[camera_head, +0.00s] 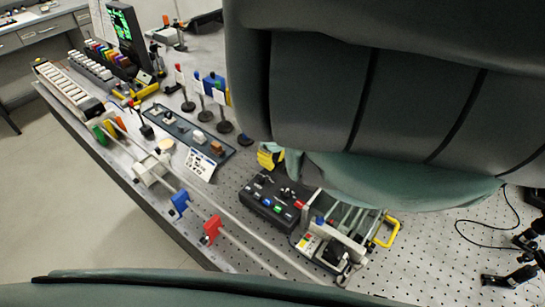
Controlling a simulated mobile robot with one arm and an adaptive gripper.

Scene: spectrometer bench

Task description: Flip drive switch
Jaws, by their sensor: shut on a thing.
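A dark control box (270,203) stands on the perforated bench, with several small knobs and coloured switches on its top. To its right is a framed mechanism with rails (345,222), and a small panel (318,246) with coloured labels sits at its front. I cannot tell which of these small controls is the drive switch, or its position. My large grey and green arm covers the upper right of the view, just above the box and mechanism. My gripper is not visible, so what it holds is hidden.
A yellow part (268,157) shows beside my arm. A yellow handle (386,230) sits right of the mechanism. Red (212,229) and blue (179,203) holders line the front rail. Several posts and a dark tray (190,132) stand further left. A black cable (475,226) lies at right.

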